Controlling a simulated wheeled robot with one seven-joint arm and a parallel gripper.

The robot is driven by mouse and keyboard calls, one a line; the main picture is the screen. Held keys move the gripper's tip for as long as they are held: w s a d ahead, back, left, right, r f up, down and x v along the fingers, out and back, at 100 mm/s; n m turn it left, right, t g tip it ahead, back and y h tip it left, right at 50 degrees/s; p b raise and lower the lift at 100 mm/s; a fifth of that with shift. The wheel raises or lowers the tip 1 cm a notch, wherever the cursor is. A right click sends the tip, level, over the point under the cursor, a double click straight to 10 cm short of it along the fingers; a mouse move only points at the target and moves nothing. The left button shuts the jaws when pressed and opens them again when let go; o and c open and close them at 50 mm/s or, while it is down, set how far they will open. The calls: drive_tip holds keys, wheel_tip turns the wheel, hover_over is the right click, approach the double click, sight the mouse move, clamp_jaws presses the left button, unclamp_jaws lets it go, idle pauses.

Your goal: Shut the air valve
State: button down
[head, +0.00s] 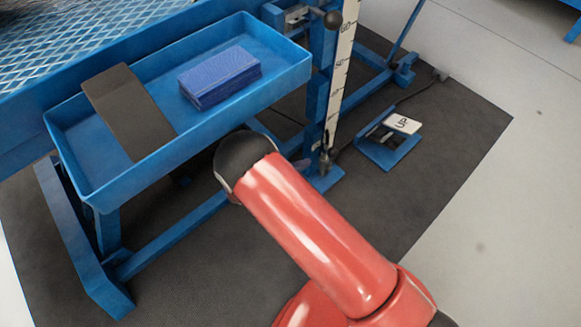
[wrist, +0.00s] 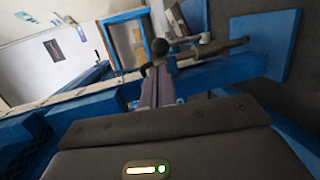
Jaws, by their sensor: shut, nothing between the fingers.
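In the head view a black ball knob (head: 333,20) sits at the top of the frame by the blue post, beside the white scale. In the wrist view a black ball knob (wrist: 158,46) shows just beyond my fingertips, with a dark cylindrical fitting (wrist: 215,49) to its right. I take this to be the air valve's handle, but its lever is mostly hidden. My gripper (wrist: 157,74) is shut and empty, its fingers pointing at the knob. I cannot tell whether they touch it. In the head view my gripper is out of sight.
A blue tray (head: 76,158) holds a dark strip (head: 128,110) and a blue stack (head: 220,76). A white scale (head: 341,75) stands upright at the blue frame. A pedal marked UP (head: 391,139) sits on the dark mat (head: 440,165). Floor at right is clear.

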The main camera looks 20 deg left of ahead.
sight(331, 149)
drive_tip(key=x, duration=0.7)
drive_tip(key=shift+w, duration=0.1)
drive_tip(key=shift+w, duration=0.1)
drive_tip(key=shift+w+d+r+b, duration=0.15)
drive_tip(key=shift+w+d+b, duration=0.25)
drive_tip(key=shift+w+b, duration=0.45)
drive_tip(key=shift+w+d+r, duration=0.15)
drive_tip(key=shift+w+r, duration=0.15)
